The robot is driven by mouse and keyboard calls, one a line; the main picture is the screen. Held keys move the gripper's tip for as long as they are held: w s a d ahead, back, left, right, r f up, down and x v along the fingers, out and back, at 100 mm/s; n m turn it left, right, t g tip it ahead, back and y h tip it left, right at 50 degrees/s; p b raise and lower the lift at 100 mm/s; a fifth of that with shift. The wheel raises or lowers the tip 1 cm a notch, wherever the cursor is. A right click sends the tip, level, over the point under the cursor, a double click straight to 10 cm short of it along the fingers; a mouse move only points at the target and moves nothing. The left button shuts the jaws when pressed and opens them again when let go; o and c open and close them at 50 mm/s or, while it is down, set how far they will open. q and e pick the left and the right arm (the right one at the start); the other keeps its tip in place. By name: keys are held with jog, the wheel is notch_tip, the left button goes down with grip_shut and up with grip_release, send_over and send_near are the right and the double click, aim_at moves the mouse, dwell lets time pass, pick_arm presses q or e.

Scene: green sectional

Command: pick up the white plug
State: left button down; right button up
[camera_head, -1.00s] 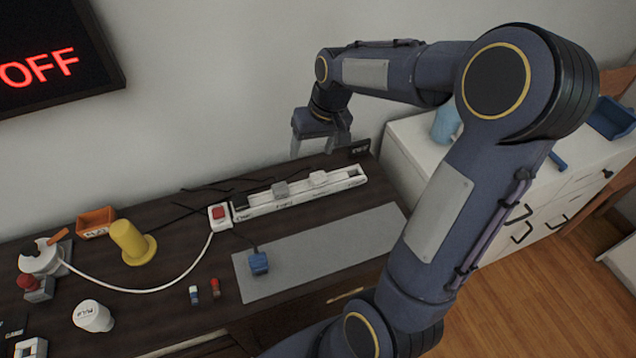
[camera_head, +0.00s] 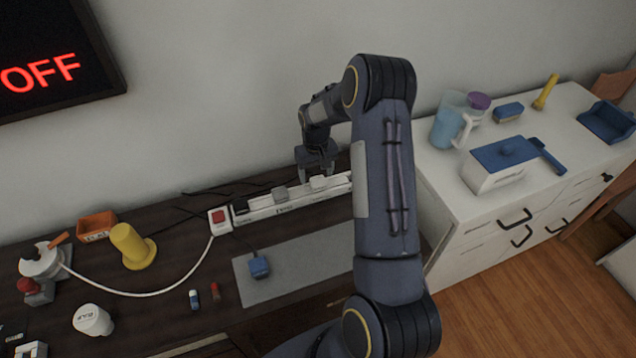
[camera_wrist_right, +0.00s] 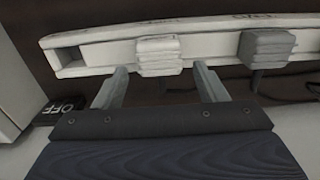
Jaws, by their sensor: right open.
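The white plug (camera_head: 318,182) sits in the white power strip (camera_head: 262,211) on the dark desk; it also shows in the right wrist view (camera_wrist_right: 158,55). My right gripper (camera_head: 316,172) is open over the strip's right part. In the right wrist view, its two fingers (camera_wrist_right: 160,88) point at the white plug, one to each side, with the plug just beyond the tips. Nothing is between the fingers. A grey plug (camera_head: 280,193) sits in the strip to the left of the white one. My left gripper is not in view.
A blue plug (camera_head: 259,266) lies on the grey mat (camera_head: 290,284). A red switch (camera_head: 219,216) is at the strip's left end. A yellow object (camera_head: 129,243) and orange box (camera_head: 97,226) stand further left. A white cabinet (camera_head: 470,217) with several items stands at right.

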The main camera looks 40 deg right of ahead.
jog(key=shift+f, duration=0.85)
jog(key=shift+c, duration=0.3)
jog(key=c, duration=1)
jog(key=shift+r, duration=0.15)
